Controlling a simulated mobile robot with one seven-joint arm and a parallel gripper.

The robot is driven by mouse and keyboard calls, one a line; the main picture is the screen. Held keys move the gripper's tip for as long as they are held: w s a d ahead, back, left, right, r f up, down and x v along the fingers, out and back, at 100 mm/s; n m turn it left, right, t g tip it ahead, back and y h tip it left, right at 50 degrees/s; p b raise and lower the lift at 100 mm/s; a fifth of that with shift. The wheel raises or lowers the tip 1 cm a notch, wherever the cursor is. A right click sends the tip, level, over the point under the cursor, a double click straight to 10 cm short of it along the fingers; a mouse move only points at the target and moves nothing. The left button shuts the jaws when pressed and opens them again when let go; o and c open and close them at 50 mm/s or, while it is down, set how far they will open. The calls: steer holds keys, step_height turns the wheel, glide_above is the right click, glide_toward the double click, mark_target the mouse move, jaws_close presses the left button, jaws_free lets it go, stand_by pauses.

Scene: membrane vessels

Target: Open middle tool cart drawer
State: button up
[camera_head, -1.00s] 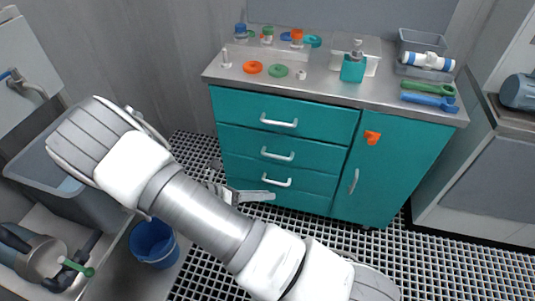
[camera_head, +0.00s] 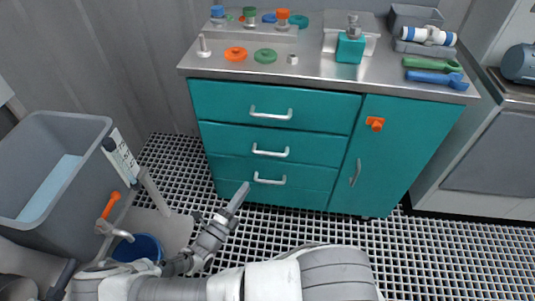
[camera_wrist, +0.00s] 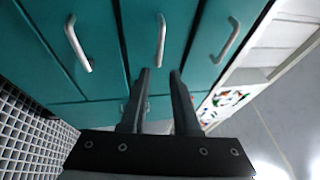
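The teal tool cart (camera_head: 330,85) has three stacked drawers, all shut, each with a white bar handle. The middle drawer (camera_head: 222,142) has its handle (camera_head: 270,152) at centre. In the wrist view the drawers appear turned sideways, and the middle handle (camera_wrist: 161,40) is just beyond my fingertips. My gripper (camera_wrist: 160,73) is open and empty, with a clear gap between its fingers. In the head view my gripper (camera_head: 240,192) is in front of the cart, low and left of the handles, apart from them.
The top handle (camera_head: 271,113) and bottom handle (camera_head: 270,179) stick out above and below the middle one. A cabinet door (camera_head: 395,155) with an orange piece (camera_head: 375,123) is at right. A grey bin (camera_head: 85,205) and blue bucket (camera_head: 138,247) stand at left. Grated floor lies before the cart.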

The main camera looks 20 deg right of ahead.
mark_target(269, 153)
steer(key=b+x, duration=0.2)
steer(key=x, duration=1.3)
steer(key=shift+w+d+r+b, duration=0.1)
steer(key=shift+w+d+b, duration=0.05)
steer(key=shift+d+b, duration=0.15)
steer(key=shift+a, duration=0.1)
jaws_close()
stand_by(0.5)
